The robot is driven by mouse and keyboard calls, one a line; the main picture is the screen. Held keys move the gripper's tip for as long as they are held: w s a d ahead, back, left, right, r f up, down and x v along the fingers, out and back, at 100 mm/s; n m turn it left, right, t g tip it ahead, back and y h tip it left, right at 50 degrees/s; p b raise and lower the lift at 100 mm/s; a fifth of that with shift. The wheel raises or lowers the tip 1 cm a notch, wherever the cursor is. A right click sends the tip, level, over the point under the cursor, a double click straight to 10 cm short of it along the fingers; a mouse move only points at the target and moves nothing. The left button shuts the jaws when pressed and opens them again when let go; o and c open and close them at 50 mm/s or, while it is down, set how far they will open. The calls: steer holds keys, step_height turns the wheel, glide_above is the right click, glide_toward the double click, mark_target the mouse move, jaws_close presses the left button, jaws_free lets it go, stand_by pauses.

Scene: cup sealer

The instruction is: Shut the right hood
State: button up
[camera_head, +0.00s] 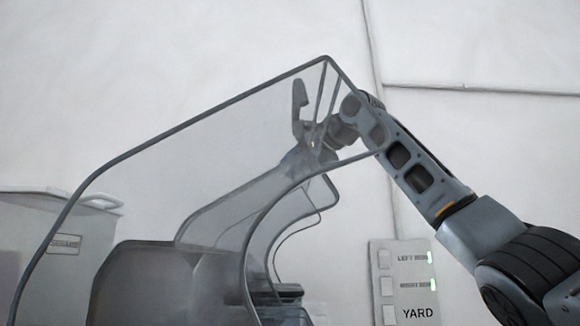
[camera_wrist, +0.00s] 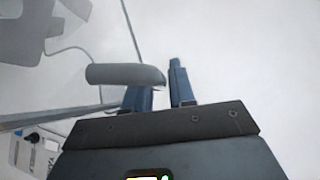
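A large clear hood with a grey rim (camera_head: 190,125) fills the middle of the head view and stands raised and tilted. At least one more clear curved panel (camera_head: 215,215) shows behind it; I cannot tell for certain which is the right hood. My gripper (camera_wrist: 161,85) shows two blue fingers with a narrow empty gap between them. A grey rounded bar (camera_wrist: 125,75) lies across the left finger's tip and hides it, its end by the gap. Whether they touch I cannot tell. In the head view my arm reaches in from the right, its end seen through the clear panel.
A pale box (camera_head: 60,225) with a handle stands at the left. A dark machine body (camera_head: 145,270) sits under the hood. The wall behind is plain.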

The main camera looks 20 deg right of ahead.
steer(key=shift+c, duration=0.2)
jaws_close()
stand_by(0.3)
